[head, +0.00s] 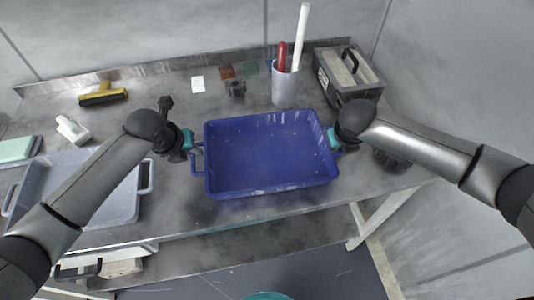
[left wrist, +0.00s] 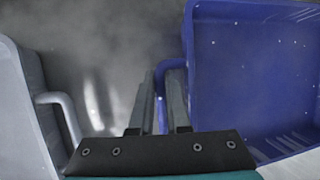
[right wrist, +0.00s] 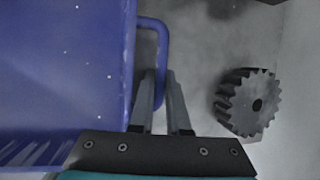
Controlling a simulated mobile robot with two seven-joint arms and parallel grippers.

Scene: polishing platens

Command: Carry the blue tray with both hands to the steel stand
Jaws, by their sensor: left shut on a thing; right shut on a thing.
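The blue tray (head: 268,190) is in the middle of the head view, over the grey bench, and looks empty and roughly level. I cannot tell if it touches the bench. My left gripper (head: 190,146) is shut on its left handle, which also shows in the left wrist view (left wrist: 163,112). My right gripper (head: 333,141) is shut on its right handle, partly hidden by my arm in the head view; the right wrist view shows this handle (right wrist: 162,45) clearly. I cannot pick out a separate steel stand.
A pale grey tray (head: 122,207) stands left of the blue tray. A grey cup (head: 285,88) with a red and a white rod and a dark caddy (head: 348,80) stand behind. A dark gear (right wrist: 247,103) lies right. A yellow-black brush (head: 103,96) lies back left.

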